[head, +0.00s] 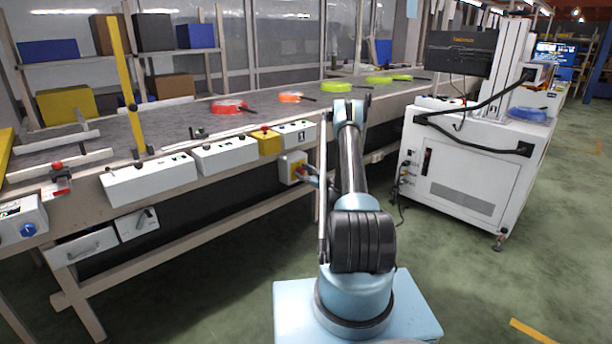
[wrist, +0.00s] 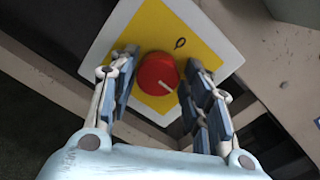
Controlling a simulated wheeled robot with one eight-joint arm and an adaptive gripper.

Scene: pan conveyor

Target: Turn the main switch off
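The main switch is a red round knob (wrist: 158,74) on a yellow plate (wrist: 150,32) with a white border. A pale mark on the knob points to the lower right of the wrist view; a small black symbol is above and right of the knob. In the head view the switch box (head: 291,160) hangs under the conveyor's front edge. My gripper (wrist: 160,65) is open, with one finger on each side of the knob. I cannot tell whether either finger touches it. In the head view my gripper is small and partly hidden beside the box.
The conveyor (head: 180,128) carries a red pan (head: 228,106), an orange pan (head: 289,97) and green pans. White control boxes (head: 150,180) and a yellow box (head: 265,141) line its front edge. A white cabinet (head: 470,165) stands at the right. Green floor between is clear.

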